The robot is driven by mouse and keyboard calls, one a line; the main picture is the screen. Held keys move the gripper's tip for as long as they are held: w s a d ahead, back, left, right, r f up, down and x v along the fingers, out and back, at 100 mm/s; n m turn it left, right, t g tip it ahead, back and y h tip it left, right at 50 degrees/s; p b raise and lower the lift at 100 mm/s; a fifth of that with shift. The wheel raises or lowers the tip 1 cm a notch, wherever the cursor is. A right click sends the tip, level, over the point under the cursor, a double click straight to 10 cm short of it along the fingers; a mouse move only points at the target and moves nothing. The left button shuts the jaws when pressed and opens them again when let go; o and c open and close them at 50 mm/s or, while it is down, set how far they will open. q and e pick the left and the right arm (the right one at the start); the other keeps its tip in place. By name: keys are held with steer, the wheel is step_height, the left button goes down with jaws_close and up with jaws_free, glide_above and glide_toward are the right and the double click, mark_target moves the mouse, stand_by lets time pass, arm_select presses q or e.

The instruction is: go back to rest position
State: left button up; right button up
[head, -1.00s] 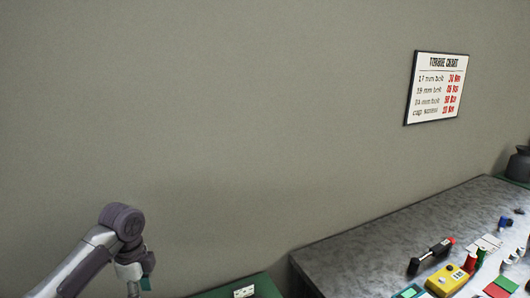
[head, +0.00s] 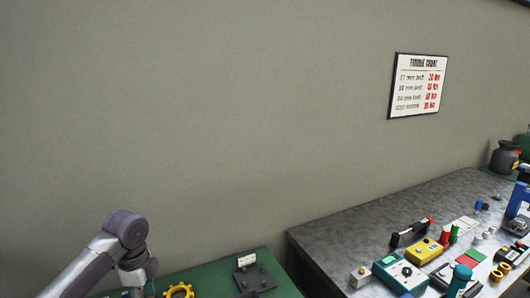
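My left arm's grey and white links show at the lower left of the head view, bent downward at a dark joint. The wrist end runs to the bottom edge, and my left gripper's fingers are out of the picture. My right gripper is not seen.
A grey workbench (head: 340,232) at the right holds a yellow box (head: 423,251), a green box (head: 400,272), a teal-topped item (head: 461,277) and several small parts. A green surface (head: 215,276) at bottom centre bears a yellow gear (head: 179,291). A torque chart (head: 418,86) hangs on the bare wall.

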arm_select(q)
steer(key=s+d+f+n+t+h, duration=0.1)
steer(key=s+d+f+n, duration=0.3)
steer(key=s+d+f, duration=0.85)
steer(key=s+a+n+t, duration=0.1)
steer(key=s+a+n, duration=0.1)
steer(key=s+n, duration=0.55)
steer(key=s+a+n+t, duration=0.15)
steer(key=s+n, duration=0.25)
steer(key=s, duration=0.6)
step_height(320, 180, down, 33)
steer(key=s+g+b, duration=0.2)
steer(key=b, duration=0.4)
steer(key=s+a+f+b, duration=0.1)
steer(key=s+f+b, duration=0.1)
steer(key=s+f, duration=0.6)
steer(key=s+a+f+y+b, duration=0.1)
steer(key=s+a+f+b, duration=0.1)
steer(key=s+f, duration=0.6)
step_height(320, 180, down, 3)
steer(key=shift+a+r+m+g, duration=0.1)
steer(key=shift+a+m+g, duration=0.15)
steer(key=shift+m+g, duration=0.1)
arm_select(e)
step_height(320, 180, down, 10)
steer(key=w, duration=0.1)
